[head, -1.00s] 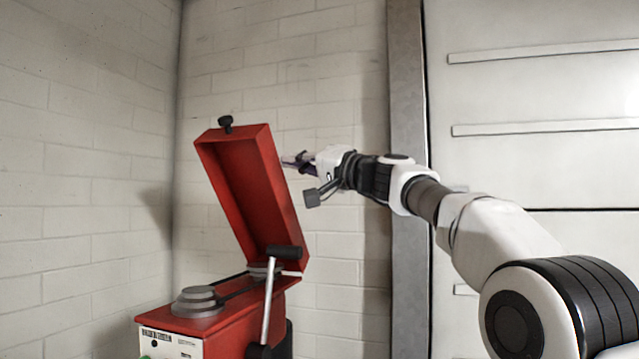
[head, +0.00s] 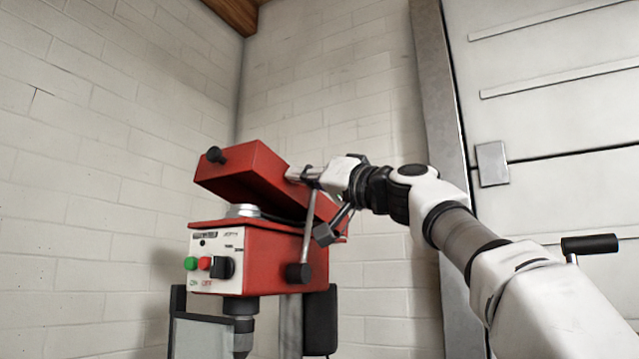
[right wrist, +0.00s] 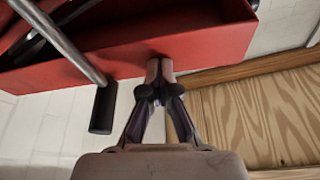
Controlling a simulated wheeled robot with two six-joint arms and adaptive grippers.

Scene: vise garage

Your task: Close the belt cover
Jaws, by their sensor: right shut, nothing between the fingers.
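The red belt cover (head: 240,168) of the drill press is partly lowered and tilted, its black-knobbed front end raised above the red machine head (head: 270,252). A gap shows between cover and head at the front, with a grey pulley (head: 243,210) in it. My right gripper (head: 290,173) is at the cover's right side. In the right wrist view its fingers (right wrist: 160,68) are shut and empty, tips at the edge of the red cover (right wrist: 195,45); firm contact cannot be told. My left gripper is not in view.
A metal lever (head: 308,225) rises on the machine's right side, close to my gripper; its black handle (right wrist: 102,108) shows in the right wrist view. Green and red buttons and a switch are on the front panel (head: 215,262). Brick walls stand behind.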

